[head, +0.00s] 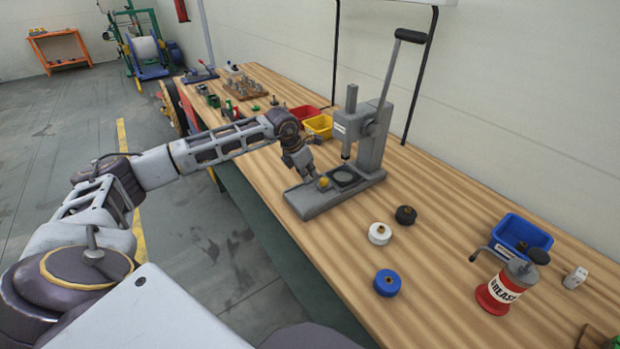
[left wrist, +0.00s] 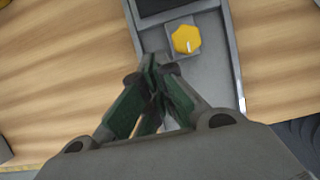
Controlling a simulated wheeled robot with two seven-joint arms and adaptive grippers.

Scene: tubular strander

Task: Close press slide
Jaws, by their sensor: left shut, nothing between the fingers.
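The grey press (head: 362,140) stands on the wooden bench, with its column, ram and a long lever with a black handle raised up to the right. Its flat base (head: 312,201) reaches toward the bench's front edge. On the base are a dark square plate with a ring (head: 346,178) and a small yellow knob (head: 323,183). The knob also shows in the left wrist view (left wrist: 186,40), on a small grey block near the dark plate. My left gripper (left wrist: 152,62) is shut and empty, its fingertips just beside the knob block. I cannot tell whether they touch. My right gripper is not in view.
White (head: 380,233), black (head: 405,215) and blue (head: 387,282) round parts lie right of the press. A grease can (head: 507,286) and blue bin (head: 522,236) stand farther right. Yellow (head: 319,125) and red (head: 304,112) bins sit behind my left gripper. The front right bench is mostly clear.

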